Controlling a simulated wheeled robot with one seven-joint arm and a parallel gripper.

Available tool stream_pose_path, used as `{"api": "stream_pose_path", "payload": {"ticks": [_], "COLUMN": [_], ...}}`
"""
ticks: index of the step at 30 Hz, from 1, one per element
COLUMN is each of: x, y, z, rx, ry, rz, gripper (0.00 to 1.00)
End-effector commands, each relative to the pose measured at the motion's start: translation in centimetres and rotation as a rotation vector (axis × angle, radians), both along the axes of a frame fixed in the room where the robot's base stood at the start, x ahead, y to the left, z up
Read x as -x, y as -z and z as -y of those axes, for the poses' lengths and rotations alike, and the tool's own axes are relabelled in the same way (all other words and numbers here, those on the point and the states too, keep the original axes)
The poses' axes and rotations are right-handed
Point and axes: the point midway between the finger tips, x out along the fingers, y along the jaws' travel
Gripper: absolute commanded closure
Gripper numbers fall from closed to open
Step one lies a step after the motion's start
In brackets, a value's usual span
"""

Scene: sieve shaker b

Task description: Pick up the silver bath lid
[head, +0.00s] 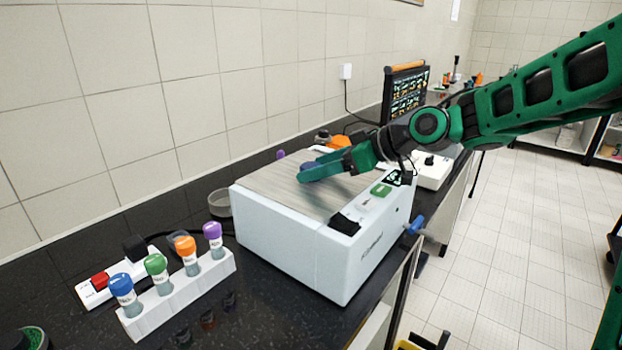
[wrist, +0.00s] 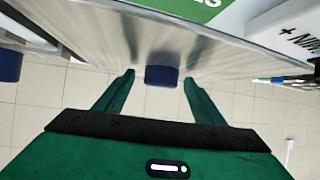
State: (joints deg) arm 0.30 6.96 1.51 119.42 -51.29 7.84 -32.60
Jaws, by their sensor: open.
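The silver bath lid (head: 272,190) lies flat on top of the white water bath (head: 290,255) in the head view. My gripper (head: 309,168) is low over the lid, with its green fingers apart. A dark blue knob (head: 307,166) shows by the fingers. In the wrist view the lid's brushed metal (wrist: 95,42) spans the upper part, and the blue knob (wrist: 161,76) stands between the two open fingertips, with a gap visible on each side. A second blue piece (wrist: 8,65) shows at the left edge. My gripper and forearm hide part of the lid's right side.
A white rack (head: 185,290) with several colour-capped bottles stands at the front left, beside a power strip (head: 97,290). A clear round dish (head: 219,203) is left of the bath. A blue tap (head: 414,225) sticks out at the bath's right. A dark screen (head: 405,95) stands behind.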

Motion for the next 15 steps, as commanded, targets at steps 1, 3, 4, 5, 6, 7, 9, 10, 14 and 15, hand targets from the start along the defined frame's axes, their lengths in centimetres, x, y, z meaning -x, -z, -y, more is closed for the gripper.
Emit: {"api": "stream_pose_path", "payload": {"ticks": [1, 3, 4, 5, 6, 7, 9, 10, 14, 15], "x": [-0.12, -0.17, -0.18, -0.17, -0.17, -0.17, -0.16, -0.15, -0.16, -0.17], "y": [0.16, 0.19, 0.17, 0.17, 0.17, 0.17, 0.17, 0.17, 0.17, 0.08], "z": [-0.25, -0.35, -0.33, -0.32, -0.31, -0.31, -0.3, -0.31, -0.29, -0.31], "rx": [0.0, -0.001, -0.001, -0.001, -0.001, -0.001, -0.001, -0.001, -0.001, -0.001], "ry": [0.0, 0.0, 0.001, 0.001, 0.001, 0.001, 0.001, 0.001, 0.001, 0.0], "rz": [0.0, 0.0, 0.001, 0.001, 0.001, 0.001, 0.001, 0.001, 0.001, 0.002], "gripper": [0.37, 0.37, 0.37, 0.37, 0.37, 0.37, 0.51, 0.58, 0.89, 0.94]}}
